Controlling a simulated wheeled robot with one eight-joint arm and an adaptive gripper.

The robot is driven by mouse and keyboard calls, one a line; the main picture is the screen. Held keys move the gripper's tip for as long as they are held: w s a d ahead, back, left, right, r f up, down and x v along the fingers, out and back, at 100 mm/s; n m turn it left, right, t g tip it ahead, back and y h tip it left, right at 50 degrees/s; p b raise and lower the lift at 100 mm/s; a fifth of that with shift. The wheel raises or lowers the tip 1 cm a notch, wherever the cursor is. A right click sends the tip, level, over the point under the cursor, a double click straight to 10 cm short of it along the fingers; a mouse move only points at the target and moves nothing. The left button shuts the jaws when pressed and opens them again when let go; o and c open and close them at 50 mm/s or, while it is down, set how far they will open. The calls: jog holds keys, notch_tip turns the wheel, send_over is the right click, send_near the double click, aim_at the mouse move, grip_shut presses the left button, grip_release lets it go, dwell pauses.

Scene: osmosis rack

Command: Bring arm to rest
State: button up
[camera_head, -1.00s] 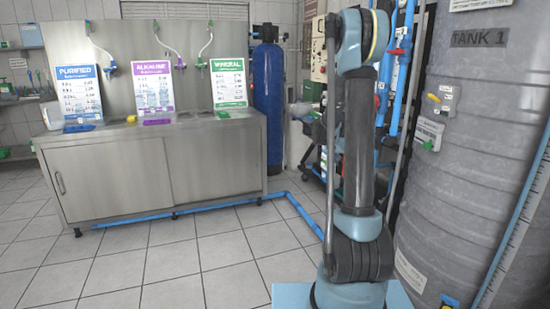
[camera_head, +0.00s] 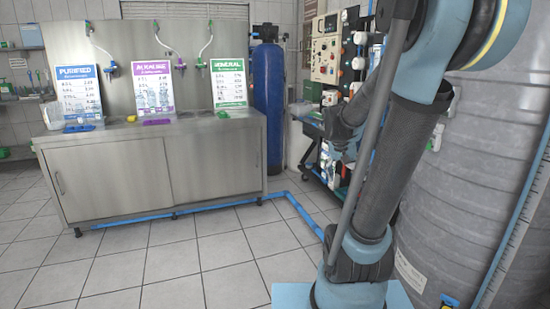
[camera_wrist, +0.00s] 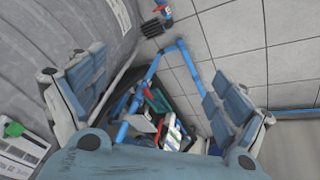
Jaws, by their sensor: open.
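My gripper (camera_wrist: 155,75) shows in the wrist view with its two blue-grey fingers spread wide apart. Nothing is held between them. In the head view my arm rises at the right and leans to the right, with its elbow at the top right edge. A dark part of my arm shows behind the front link, but I cannot make out the fingers there.
The ribbed grey tank (camera_head: 485,150) stands close at the right, partly behind my arm. A control panel (camera_head: 326,50) and pipes stand behind the arm. A steel counter (camera_head: 155,172) and blue cylinder (camera_head: 268,105) stand further back. The tiled floor (camera_head: 150,265) at left is clear.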

jog(key=s+a+f+n+y, duration=0.1)
jog(key=s+a+f, duration=0.1)
jog(key=s, duration=0.4)
jog(key=s+a+f+n+y, duration=0.1)
jog(key=s+a+f, duration=0.2)
jog(key=s, duration=0.4)
jog(key=s+a+f+n+y, duration=0.1)
jog(key=s+a+f+n, duration=0.1)
jog(key=s, duration=0.5)
jog(key=shift+a+f+g+y, duration=0.3)
jog(key=shift+f, duration=0.15)
